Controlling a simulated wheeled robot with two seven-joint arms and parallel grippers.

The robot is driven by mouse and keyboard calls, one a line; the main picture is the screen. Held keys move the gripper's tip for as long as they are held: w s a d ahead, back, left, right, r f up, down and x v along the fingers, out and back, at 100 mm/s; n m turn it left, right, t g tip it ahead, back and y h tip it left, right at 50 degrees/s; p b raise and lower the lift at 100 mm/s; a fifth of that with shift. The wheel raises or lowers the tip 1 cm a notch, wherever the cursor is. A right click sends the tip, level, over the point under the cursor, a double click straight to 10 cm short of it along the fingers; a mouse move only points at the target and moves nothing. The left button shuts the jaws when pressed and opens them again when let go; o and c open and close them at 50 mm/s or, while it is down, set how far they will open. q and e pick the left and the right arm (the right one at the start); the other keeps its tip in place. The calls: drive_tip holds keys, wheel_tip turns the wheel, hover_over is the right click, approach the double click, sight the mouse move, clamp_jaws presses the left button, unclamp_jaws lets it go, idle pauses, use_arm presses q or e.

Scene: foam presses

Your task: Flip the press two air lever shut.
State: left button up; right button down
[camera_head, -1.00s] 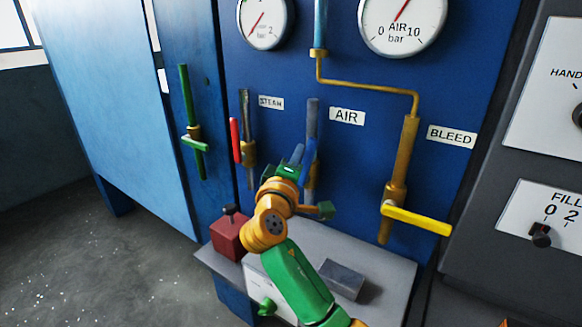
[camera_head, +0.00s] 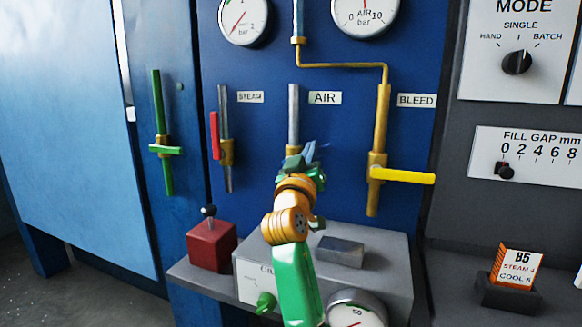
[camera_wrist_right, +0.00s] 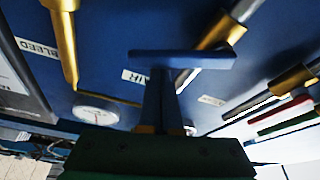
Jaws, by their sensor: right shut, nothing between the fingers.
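The blue air lever (camera_head: 310,149) is on the pipe beside the AIR label (camera_head: 325,98). My right gripper (camera_head: 302,166) is in front of it and hides most of it and its valve body in the head view. In the right wrist view the lever (camera_wrist_right: 185,57) is a blue bar crossing in front of the air pipe at an angle. The right gripper's fingers (camera_wrist_right: 162,85) are shut and empty, with their tips at the bar. I cannot tell whether they touch it. My left gripper is not in view.
The red steam lever (camera_head: 214,135) stands upright to the left. The yellow bleed lever (camera_head: 403,175) sticks out to the right. A green lever (camera_head: 166,149) is at far left.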

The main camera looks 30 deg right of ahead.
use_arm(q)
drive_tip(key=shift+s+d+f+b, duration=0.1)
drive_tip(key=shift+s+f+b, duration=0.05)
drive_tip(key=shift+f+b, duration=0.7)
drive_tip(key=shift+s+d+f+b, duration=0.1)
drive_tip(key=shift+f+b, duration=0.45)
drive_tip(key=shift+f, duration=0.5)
use_arm(e)
drive_tip(key=shift+s+d+f+m+h, duration=0.1)
drive_tip(key=shift+d+f+m, duration=0.15)
drive_tip(key=shift+f, duration=0.2)
drive_tip(key=shift+s+d+f+m+h, duration=0.15)
drive_tip(key=shift+f+m, duration=0.15)
drive_tip(key=shift+f, duration=0.15)
drive_tip(key=shift+s+d+f+m+h, duration=0.15)
drive_tip(key=shift+f+m, duration=0.1)
drive_tip(key=shift+f, duration=0.3)
